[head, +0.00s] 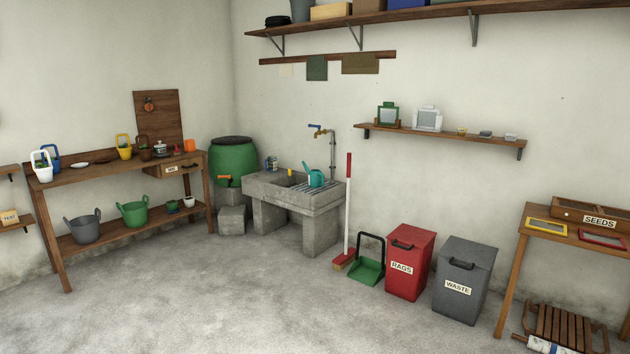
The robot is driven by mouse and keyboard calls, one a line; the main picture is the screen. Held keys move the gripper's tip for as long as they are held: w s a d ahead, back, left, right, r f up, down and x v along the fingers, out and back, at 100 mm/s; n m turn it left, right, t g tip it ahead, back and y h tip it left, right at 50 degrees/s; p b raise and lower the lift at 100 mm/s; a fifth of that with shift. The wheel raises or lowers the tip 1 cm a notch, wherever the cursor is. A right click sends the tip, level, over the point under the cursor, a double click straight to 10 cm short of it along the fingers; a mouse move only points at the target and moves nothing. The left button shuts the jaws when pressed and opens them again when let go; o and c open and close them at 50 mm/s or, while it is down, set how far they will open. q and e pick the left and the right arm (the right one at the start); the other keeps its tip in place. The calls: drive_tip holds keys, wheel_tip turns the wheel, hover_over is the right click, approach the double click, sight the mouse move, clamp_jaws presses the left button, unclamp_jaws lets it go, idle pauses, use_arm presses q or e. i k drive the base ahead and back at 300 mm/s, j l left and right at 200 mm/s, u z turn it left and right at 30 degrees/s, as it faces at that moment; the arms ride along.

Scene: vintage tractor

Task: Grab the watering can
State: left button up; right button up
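A small teal watering can (315,180) stands on the ribbed drainboard at the right side of the concrete sink (290,196). Its spout points up and to the left, and it appears upright. Neither of my grippers shows in the head view, and nothing is touching the can.
A broom (348,205), a green dustpan (368,270), a red RAGS bin (409,262) and a grey WASTE bin (464,281) stand right of the sink. A potting bench (110,169) is at left, a SEEDS table (548,238) at right. The middle floor is clear.

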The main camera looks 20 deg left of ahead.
sight(316, 178)
drive_tip(key=i+j+u, duration=0.4)
drive_tip(key=i+u, duration=0.15)
drive_tip(key=i, duration=0.3)
drive_tip(key=i+j+u, duration=0.1)
drive_tip(key=i+u, duration=0.35)
drive_tip(key=i, duration=2)
drive_tip(key=i+z, duration=0.15)
drive_tip(key=i, duration=0.35)
drive_tip(key=i+j+z, duration=0.15)
drive_tip(key=i, duration=0.35)
drive_tip(key=i+j+z, duration=0.15)
drive_tip(key=i, duration=0.35)
drive_tip(key=i+j+z, duration=0.15)
drive_tip(key=i, duration=0.35)
